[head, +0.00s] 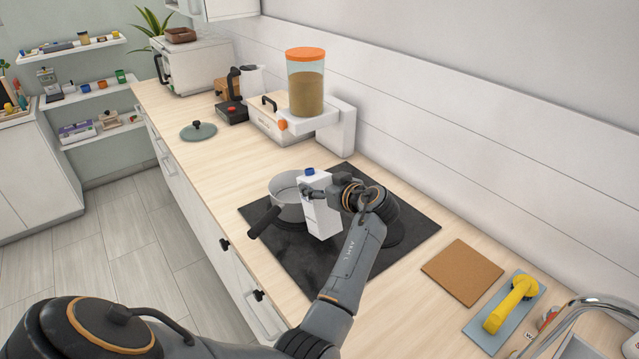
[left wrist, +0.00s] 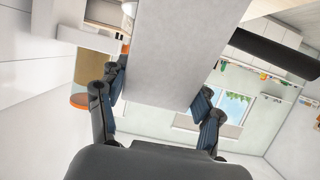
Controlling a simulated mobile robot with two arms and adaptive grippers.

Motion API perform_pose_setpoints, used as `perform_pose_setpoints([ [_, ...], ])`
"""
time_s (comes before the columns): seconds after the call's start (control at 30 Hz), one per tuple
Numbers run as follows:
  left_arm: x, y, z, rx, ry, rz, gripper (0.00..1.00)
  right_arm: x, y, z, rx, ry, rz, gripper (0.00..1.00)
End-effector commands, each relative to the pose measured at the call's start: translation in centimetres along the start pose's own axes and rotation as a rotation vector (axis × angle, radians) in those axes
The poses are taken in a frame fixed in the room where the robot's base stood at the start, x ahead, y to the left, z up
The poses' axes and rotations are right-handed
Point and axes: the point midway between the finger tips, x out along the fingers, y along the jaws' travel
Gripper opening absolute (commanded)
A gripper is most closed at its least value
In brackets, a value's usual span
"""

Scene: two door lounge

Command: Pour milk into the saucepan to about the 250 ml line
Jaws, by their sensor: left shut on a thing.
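The milk carton (head: 321,216) is white with a blue cap (head: 309,171). My left gripper (head: 318,191) is shut on it; in the left wrist view the carton (left wrist: 185,50) fills the space between the two fingers (left wrist: 160,100). It looks about upright, cap up, leaning slightly in the picture. The grey saucepan (head: 284,208) stands on the cooktop just left of the carton, its black handle (head: 263,222) pointing toward the front edge. The carton hides the pan's right side. I cannot make out milk or level lines inside. My right gripper is not in view.
The black cooktop (head: 285,252) lies under pan and carton. Behind it stands a dispenser with an orange-lidded jar (head: 306,85). A lid (head: 198,131) lies farther left on the counter. A brown board (head: 462,272) and a yellow-handled tool (head: 510,303) lie right, near the sink tap.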

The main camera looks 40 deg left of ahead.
Motion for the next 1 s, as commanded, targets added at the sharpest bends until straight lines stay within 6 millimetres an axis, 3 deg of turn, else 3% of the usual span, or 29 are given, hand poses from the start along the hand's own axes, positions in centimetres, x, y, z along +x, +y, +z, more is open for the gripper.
perform_pose_setpoints([
  [0.47, 0.0, 0.0, -0.4, -0.003, 0.001, 0.001, 0.03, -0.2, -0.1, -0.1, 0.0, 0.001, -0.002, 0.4],
  [1.0, 0.5, 0.0, -1.7, -0.002, -0.099, 0.0, 0.03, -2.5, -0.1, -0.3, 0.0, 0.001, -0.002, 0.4],
])
